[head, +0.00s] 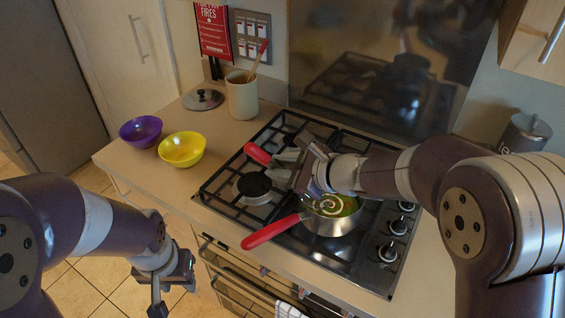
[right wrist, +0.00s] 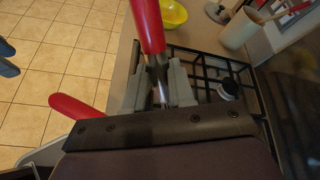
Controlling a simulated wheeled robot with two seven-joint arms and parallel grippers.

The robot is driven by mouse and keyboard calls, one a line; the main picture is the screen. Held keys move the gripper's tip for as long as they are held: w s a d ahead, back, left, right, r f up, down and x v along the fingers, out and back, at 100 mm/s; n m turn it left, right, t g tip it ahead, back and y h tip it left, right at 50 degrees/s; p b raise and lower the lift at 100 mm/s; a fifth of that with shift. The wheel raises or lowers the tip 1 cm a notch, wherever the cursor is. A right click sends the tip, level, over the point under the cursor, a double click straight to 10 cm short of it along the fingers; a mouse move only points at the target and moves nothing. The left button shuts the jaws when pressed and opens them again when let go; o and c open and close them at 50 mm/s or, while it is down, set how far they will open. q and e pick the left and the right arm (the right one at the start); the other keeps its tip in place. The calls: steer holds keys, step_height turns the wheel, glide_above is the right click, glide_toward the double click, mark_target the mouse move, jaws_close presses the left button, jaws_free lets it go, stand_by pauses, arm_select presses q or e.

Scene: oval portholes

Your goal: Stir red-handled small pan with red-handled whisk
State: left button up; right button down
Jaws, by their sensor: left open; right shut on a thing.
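The small pan (head: 333,226) sits at the front of the hob with its red handle pointing left. It holds green-yellow contents with a pale swirl. The red-handled whisk (head: 257,154) is held tilted, its handle up and to the left. My right gripper (head: 299,168) is shut on the whisk just below its handle, above and behind the pan. The right wrist view shows the whisk's handle (right wrist: 147,25) and metal shaft between the fingers, and the pan's handle (right wrist: 75,106). The whisk's lower end is hidden by my gripper. My left gripper (head: 172,288) is open and empty, low in front of the counter.
The black hob (head: 235,199) has raised grates. A purple bowl (head: 141,130), a yellow bowl (head: 182,149), a lid (head: 203,99) and a utensil pot (head: 242,97) stand on the counter to the left. A canister (head: 524,137) stands at the back right.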

steer(key=d, duration=0.5)
steer(key=shift+s+d, duration=0.15)
steer(key=shift+s, duration=0.05)
steer(key=shift+w+d, duration=0.15)
steer(key=shift+w, duration=0.95)
steer(key=a+b, duration=0.1)
steer(key=a, duration=0.1)
steer(key=a+b, duration=0.1)
steer(key=a, duration=0.1)
steer(key=s+a+b, duration=0.1)
steer(key=shift+a+f, duration=0.1)
steer(key=shift+a, duration=0.3)
steer(key=shift+s, duration=0.2)
steer(key=shift+w+d+b, duration=0.15)
steer(key=shift+w+d, duration=0.1)
steer(key=shift+d, duration=0.5)
steer(key=shift+w+d+b, duration=0.15)
steer(key=shift+w+d, duration=0.05)
steer(key=shift+d, duration=0.5)
steer(key=shift+s, duration=0.1)
